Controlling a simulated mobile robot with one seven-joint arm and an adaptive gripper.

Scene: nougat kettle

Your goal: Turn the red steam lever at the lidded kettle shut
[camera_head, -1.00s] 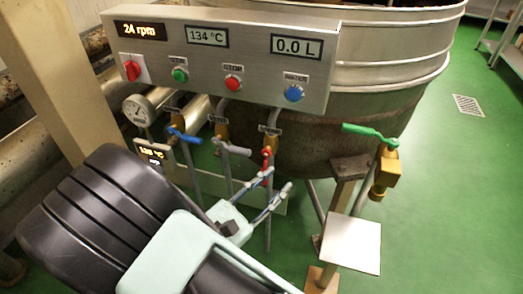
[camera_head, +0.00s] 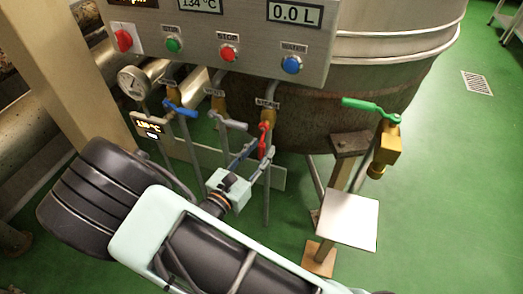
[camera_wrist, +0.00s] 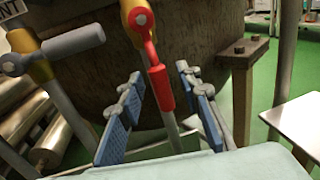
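The red steam lever (camera_head: 263,140) hangs downward from a brass valve (camera_head: 267,114) on a grey pipe, under a label that seems to read STEAM. In the wrist view the red lever (camera_wrist: 160,87) points down and slightly right, in front of its pipe. My gripper (camera_head: 257,154) is at the lever. In the wrist view my gripper (camera_wrist: 158,73) is open, with one blue-padded finger on each side of the lever. Gaps show on both sides, so neither finger appears to touch it. The big metal kettle (camera_head: 385,55) stands behind; its top is out of frame.
A blue lever (camera_head: 180,108) and a grey lever (camera_head: 230,123) sit left of the red one. The control panel (camera_head: 205,50) overhangs them. A green-handled valve (camera_head: 372,108) and a pale square plate (camera_head: 348,219) are to the right.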

